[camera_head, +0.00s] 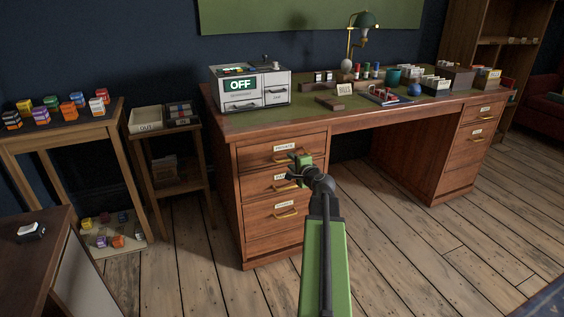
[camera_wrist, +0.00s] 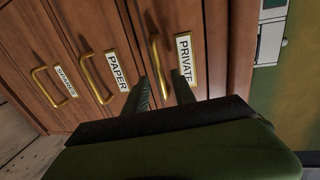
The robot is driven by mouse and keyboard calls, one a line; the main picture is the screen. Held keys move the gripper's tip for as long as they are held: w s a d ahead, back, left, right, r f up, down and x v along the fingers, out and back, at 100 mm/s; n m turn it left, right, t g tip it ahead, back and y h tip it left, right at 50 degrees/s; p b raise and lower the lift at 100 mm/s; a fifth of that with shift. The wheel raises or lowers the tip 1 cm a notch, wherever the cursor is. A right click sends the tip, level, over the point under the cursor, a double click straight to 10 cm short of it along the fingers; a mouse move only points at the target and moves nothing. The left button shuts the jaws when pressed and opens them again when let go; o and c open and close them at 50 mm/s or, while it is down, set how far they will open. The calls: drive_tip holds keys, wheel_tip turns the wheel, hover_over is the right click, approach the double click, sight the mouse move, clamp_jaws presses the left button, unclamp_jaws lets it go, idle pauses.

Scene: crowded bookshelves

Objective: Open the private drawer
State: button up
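The private drawer (camera_head: 262,158) is the top one in the wooden desk's left pedestal, and its front looks flush. Its white PRIVATE label (camera_wrist: 185,60) and brass handle (camera_wrist: 156,52) show in the wrist view, where the picture is turned sideways. My gripper (camera_wrist: 161,77) is open, its two dark fingers apart, with the handle's near end showing between them. I cannot tell whether the fingers touch the handle. In the head view my gripper (camera_head: 295,160) is in front of this drawer and hides part of its handle.
The paper drawer (camera_wrist: 97,72) and a third labelled drawer (camera_wrist: 53,83) lie below, both shut. A grey box marked OFF (camera_head: 250,88) stands on the desk (camera_head: 310,122) above. A small side table (camera_head: 170,183) stands left. The wooden floor (camera_head: 400,250) in front is clear.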

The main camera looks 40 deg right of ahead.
drive_tip(key=shift+w+d+f, duration=0.1)
drive_tip(key=shift+w+d, duration=0.2)
drive_tip(key=shift+w, duration=0.15)
drive_tip(key=shift+c, duration=0.3)
clamp_jaws()
drive_tip(key=shift+a, duration=0.1)
idle(0.7)
